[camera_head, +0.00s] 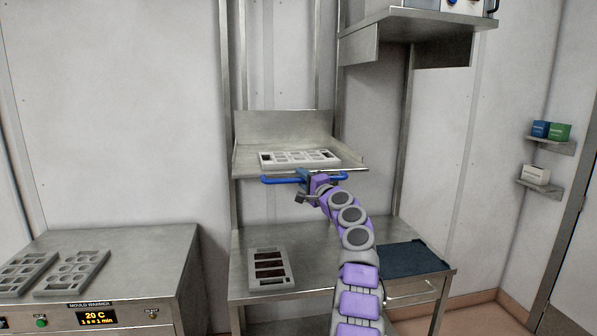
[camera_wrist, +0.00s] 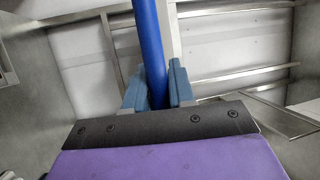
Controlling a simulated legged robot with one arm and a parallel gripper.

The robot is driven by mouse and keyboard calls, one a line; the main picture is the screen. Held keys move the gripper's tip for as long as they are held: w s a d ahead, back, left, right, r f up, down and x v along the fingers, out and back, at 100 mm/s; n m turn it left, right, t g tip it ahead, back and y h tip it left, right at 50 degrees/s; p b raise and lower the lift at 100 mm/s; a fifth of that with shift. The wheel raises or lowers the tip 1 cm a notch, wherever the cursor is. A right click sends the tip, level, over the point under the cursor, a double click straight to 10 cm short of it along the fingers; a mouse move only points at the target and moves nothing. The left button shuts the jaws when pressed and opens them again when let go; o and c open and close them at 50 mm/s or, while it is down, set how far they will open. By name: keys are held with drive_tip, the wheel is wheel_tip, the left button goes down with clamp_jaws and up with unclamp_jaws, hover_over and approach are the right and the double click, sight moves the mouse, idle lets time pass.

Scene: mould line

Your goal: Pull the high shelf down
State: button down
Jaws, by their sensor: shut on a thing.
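The metal shelf (camera_head: 285,126) hangs between upright rails, a little above the steel table, in the head view. A blue handle bar (camera_head: 275,180) runs along its front edge. My gripper (camera_head: 301,175) is shut on the blue handle bar. In the wrist view the bar (camera_wrist: 147,40) passes between the two blue-grey fingers of my gripper (camera_wrist: 156,88). A pale mould tray (camera_head: 299,152) with several cavities lies flat on the shelf.
A steel table (camera_head: 250,240) below holds a mould (camera_head: 269,268) with dark fillings and a dark blue mat (camera_head: 405,259). A mould warmer (camera_head: 150,270) at left carries two moulds. Another high shelf (camera_head: 415,20) juts out at upper right.

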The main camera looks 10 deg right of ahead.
drive_tip(key=f, duration=0.1)
drive_tip(key=f+b, duration=0.1)
drive_tip(key=f, duration=0.1)
drive_tip(key=f+b, duration=0.1)
drive_tip(key=shift+w+d+f, duration=0.1)
drive_tip(key=shift+d+f, duration=0.1)
drive_tip(key=shift+d, duration=0.15)
drive_tip(key=shift+f, duration=0.1)
drive_tip(key=c, duration=1.1)
unclamp_jaws()
drive_tip(key=shift+d, duration=0.1)
drive_tip(key=shift+o, duration=0.2)
drive_tip(key=shift+a, duration=0.25)
